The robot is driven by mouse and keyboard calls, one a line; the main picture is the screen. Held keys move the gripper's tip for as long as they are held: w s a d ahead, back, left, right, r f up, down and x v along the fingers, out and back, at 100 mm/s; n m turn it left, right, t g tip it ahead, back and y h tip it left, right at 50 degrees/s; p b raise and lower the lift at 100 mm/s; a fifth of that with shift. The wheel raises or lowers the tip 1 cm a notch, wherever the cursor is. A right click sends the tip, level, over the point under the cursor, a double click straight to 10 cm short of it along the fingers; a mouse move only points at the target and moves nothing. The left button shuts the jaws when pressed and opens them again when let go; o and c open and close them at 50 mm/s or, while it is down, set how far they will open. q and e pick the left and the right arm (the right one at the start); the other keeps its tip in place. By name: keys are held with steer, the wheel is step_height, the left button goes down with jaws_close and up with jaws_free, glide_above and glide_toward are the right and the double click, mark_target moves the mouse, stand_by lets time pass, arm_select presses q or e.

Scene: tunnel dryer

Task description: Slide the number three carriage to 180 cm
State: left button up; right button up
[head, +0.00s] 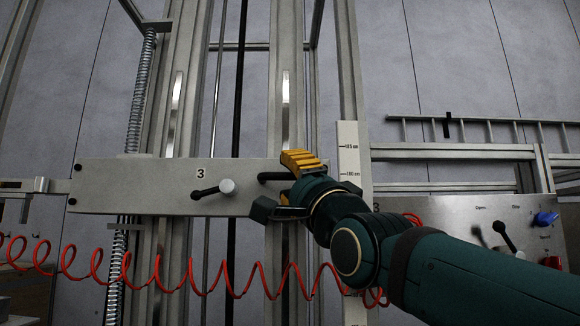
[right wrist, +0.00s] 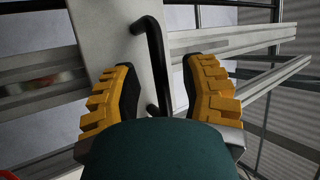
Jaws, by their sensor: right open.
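The number three carriage (head: 140,188) is a wide grey plate marked "3" across the upright rails in the head view. It has a short black lever with a pale knob (head: 226,186) and a black bar handle (head: 268,177) near its right end. My right gripper (head: 284,185) is at this handle, with its yellow-padded fingers open. In the right wrist view the handle (right wrist: 154,60) stands between the spread fingers, with a gap visible on both sides. A pale scale strip (head: 348,140) stands right of the carriage; its lower label appears to read 180 cm. My left gripper is out of view.
A red coiled hose (head: 190,278) hangs below the carriage. A spring-like screw (head: 140,95) runs upright at the left.

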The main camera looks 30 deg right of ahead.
steer(key=shift+w+r, duration=0.35)
steer(key=shift+w, duration=0.2)
jaws_close()
steer(key=shift+s, duration=0.15)
